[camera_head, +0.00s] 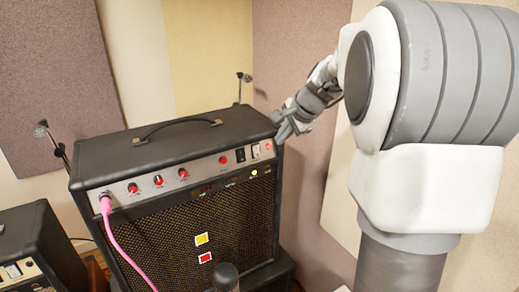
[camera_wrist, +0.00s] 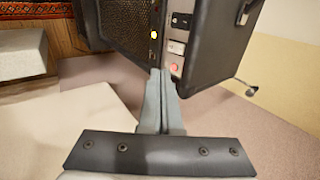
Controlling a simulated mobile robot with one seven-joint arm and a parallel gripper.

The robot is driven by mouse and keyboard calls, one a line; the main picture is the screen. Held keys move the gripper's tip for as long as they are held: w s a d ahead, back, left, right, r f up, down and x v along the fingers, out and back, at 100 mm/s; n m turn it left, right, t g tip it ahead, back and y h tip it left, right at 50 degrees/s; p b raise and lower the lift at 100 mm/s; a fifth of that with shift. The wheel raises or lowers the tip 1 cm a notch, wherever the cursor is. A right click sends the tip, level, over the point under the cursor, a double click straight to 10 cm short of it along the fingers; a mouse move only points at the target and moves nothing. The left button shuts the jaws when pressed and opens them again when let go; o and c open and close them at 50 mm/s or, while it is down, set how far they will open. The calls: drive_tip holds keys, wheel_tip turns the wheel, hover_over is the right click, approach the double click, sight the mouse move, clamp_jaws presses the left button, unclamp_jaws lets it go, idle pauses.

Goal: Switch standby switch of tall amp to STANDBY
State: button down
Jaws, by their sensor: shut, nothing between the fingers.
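The tall amp (camera_head: 130,155) is a black cabinet with a silver control panel and a mesh front. A black rocker switch (camera_head: 240,155) and a white rocker switch (camera_head: 256,151) sit at the panel's right end. The labels are too small to read, so which switch is standby I cannot tell. Contact is unclear.
A pink cable (camera_head: 125,250) plugs into the panel's left end. A smaller amp (camera_head: 40,245) stands at the lower left. Thin stands (camera_head: 50,140) rise behind the tall amp. A padded wall panel (camera_head: 290,50) is behind my gripper.

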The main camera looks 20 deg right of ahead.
drive_tip(key=shift+f, duration=0.1)
approach(258, 156)
wheel_tip(258, 156, down, 4)
drive_tip(key=shift+w+a+f+p, duration=0.2)
drive_tip(key=shift+w+p, duration=0.35)
drive_tip(key=shift+w, duration=0.35)
drive_tip(key=shift+w+a+f+p, duration=0.15)
drive_tip(key=shift+w+p, duration=0.4)
drive_tip(key=shift+w, duration=0.35)
drive_tip(key=shift+d+f, duration=0.1)
drive_tip(key=b, duration=0.3)
drive_tip(key=shift+w+f+t, duration=0.1)
drive_tip(key=shift+f+t, duration=0.2)
